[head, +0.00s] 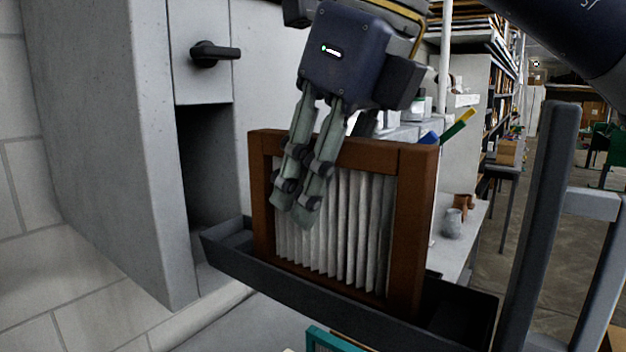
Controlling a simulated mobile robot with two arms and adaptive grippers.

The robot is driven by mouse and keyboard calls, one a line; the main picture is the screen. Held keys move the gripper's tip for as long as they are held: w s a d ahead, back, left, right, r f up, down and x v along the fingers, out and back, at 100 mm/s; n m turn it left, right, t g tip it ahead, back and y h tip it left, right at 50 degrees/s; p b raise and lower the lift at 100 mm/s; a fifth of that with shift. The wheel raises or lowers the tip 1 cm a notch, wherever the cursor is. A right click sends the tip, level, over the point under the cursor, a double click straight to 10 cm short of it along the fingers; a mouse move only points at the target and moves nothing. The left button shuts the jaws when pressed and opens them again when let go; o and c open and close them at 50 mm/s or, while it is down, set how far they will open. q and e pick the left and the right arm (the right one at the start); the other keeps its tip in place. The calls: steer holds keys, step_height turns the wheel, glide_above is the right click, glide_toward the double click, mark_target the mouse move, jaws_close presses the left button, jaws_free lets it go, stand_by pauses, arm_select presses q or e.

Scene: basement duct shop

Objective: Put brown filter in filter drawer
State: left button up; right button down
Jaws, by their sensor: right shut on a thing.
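The brown filter (413,230) has a brown frame around white pleats. It stands upright, slightly tilted in the picture, at the filter drawer (340,310), a long dark grey tray extending out of the cabinet. The filter's lower edge is hidden behind the drawer's near wall; I cannot tell whether it rests on the bottom. My right gripper (297,203) is shut on the brown filter, its fingers reaching down over the top bar and across the pleats. My left gripper is not in view.
The grey cabinet (110,130) has a dark opening and a black handle (214,53) above it. A teal-framed item (322,340) shows at the bottom edge. A grey upright frame (543,215) stands at right. A bench (468,236) with small pots is behind.

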steer(key=shift+s+a, duration=0.15)
steer(key=shift+a, duration=0.1)
steer(key=c, duration=1.8)
jaws_free()
steer(key=shift+f, duration=0.15)
steer(key=o, duration=0.5)
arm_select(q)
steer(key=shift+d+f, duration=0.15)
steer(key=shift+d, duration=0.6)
arm_select(e)
steer(key=shift+d, duration=0.1)
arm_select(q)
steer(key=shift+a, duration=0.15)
